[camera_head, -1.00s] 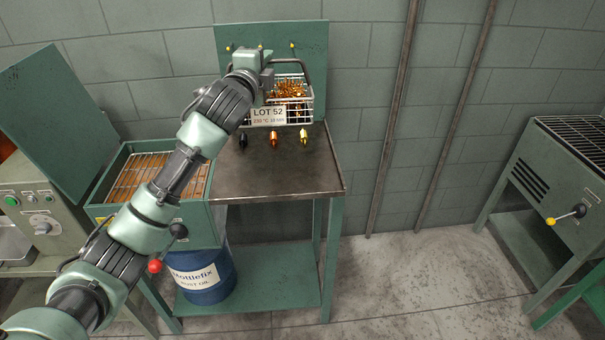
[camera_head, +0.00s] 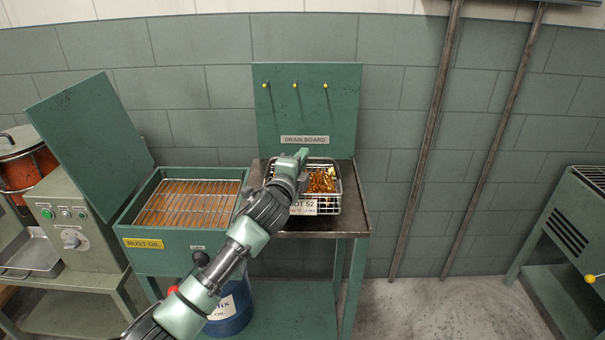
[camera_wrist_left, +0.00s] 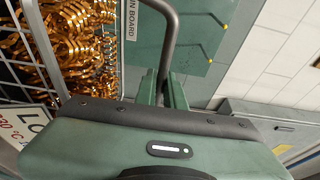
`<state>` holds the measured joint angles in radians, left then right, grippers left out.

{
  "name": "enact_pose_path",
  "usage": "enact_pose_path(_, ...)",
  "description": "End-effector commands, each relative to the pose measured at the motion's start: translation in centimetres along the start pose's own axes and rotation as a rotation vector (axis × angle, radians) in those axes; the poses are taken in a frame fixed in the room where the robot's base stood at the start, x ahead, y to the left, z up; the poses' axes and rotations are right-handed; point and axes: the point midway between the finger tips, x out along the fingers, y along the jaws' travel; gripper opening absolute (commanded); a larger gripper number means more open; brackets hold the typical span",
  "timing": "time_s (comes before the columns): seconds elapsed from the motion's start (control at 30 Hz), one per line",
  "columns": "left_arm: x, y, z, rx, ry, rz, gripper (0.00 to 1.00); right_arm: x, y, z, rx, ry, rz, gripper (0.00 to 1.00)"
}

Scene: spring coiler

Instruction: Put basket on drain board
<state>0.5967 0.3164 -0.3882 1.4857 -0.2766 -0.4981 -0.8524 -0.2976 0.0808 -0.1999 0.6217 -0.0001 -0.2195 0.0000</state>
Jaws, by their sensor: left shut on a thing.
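The wire basket (camera_head: 338,208) holds shiny copper-coloured springs and has a LOT 52 tag on its front. It is over the dark top of the drain board table (camera_head: 353,222), in front of the green back panel marked DRAIN BOARD (camera_head: 305,139). I cannot tell whether its bottom touches the top. My left gripper (camera_head: 301,156) is shut on the basket's dark handle, which loops up in the left wrist view (camera_wrist_left: 172,40). The springs (camera_wrist_left: 75,45) show at left there. My arm hides the basket's left side. My right gripper is not in view.
An open rust oil tank (camera_head: 165,247) with a wire rack stands left of the table. Three yellow-tipped hooks (camera_head: 295,86) stick out of the back panel. A blue drum (camera_head: 232,312) is underneath. Bare tabletop shows right of the basket.

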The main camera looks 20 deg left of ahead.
Motion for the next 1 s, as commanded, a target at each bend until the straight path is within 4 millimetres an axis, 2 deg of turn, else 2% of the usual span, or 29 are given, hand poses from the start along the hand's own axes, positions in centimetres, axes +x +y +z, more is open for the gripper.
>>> enact_pose_path(0.3, 0.0, 3.6, -0.1, -0.003, 0.002, -0.005, 0.0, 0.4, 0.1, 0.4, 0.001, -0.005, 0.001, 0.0)
enact_pose_path(0.73, 0.0, 4.2, -0.1, -0.001, 0.003, -0.006, 0.0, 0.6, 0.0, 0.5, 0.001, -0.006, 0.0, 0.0)
enact_pose_path(0.77, 0.0, 4.5, -0.1, -0.001, 0.001, 0.001, 0.18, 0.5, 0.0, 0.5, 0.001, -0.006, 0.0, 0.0)
enact_pose_path(0.8, 0.0, 4.5, -0.1, -0.001, 0.001, 0.001, 0.29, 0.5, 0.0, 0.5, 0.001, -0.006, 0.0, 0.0)
enact_pose_path(1.0, 0.0, 4.5, -0.1, -0.001, 0.001, 0.001, 0.32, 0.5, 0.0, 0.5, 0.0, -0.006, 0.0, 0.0)
